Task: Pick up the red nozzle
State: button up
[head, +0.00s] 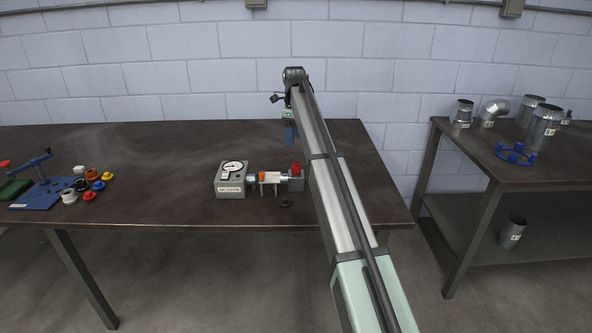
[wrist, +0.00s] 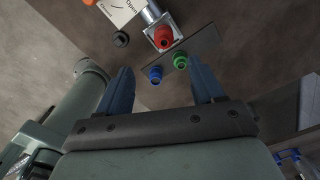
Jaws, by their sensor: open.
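A red nozzle (wrist: 163,38) sits on the square metal end of a fitting in the wrist view. In the head view a red piece (head: 296,168) shows at the right end of the gauge box's fitting, close beside my arm. My gripper (wrist: 160,66) is open, with its two blue fingers apart and nothing held between them. The red nozzle lies beyond the fingertips in the wrist view. In the head view one blue finger (head: 289,132) shows below my arm's end, farther back than the red piece.
A blue nozzle (wrist: 155,73) and a green nozzle (wrist: 180,61) sit on a dark strip near the fingertips. A gauge box (head: 231,178) stands left of my arm. Coloured small parts (head: 89,196) and a blue stand (head: 42,190) are far left. The table's back is clear.

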send_over(295, 163)
notch_tip(295, 163, down, 7)
jog(key=shift+w+r, duration=0.1)
jog(key=shift+r, duration=0.05)
jog(key=shift+w+d+f, duration=0.1)
jog(key=shift+w+f, duration=0.05)
jog(key=shift+f, duration=1.3)
jog(key=shift+w+f, duration=0.15)
jog(key=shift+f, duration=1.3)
jog(key=shift+c, duration=0.4)
jog(key=c, duration=1)
